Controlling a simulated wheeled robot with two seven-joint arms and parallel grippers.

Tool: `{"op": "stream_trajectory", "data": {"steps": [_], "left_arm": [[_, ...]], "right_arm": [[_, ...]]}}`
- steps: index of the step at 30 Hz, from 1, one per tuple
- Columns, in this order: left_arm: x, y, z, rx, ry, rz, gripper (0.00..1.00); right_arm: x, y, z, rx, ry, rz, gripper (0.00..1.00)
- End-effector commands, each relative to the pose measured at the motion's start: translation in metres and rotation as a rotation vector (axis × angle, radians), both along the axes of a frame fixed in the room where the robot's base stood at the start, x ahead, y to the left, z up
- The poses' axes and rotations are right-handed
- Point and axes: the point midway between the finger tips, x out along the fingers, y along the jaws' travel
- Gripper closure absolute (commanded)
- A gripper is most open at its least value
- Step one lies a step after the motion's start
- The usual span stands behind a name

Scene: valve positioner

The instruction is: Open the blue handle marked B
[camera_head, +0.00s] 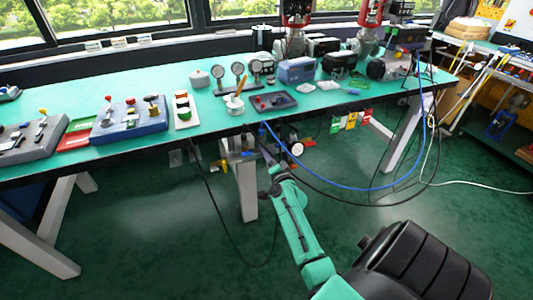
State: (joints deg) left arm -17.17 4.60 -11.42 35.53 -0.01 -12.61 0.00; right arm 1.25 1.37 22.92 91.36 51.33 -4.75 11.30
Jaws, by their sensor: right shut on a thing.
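A small valve assembly (238,146) hangs under the front edge of the green table, above a pale table leg. A yellow handle (225,166) shows at its lower left. My right gripper (265,151) reaches up to the right side of this assembly and is shut on a small part there. The part between its fingers is mostly hidden and too small to identify. I cannot make out the blue handle or a letter B. My left gripper is not in view.
A round gauge (296,148) sits right of my gripper. A blue hose (340,181) and dark cables loop below the table edge. Coloured tags (350,121) hang further right. The green table (150,78) carries switch boxes and gauges. Open floor lies in front.

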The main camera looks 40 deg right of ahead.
Motion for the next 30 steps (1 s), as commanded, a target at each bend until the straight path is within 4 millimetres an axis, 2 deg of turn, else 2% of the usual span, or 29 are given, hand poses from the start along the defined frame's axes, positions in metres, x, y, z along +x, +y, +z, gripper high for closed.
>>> {"op": "stream_trajectory", "data": {"steps": [15, 30], "left_arm": [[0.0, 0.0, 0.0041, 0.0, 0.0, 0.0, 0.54], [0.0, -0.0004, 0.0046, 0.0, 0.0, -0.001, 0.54]], "right_arm": [[-0.0004, -0.0002, -0.0008, 0.381, -0.131, -0.001, 1.0], [-0.0003, 0.0, -0.0012, 0.483, -0.166, 0.0, 1.0]]}}
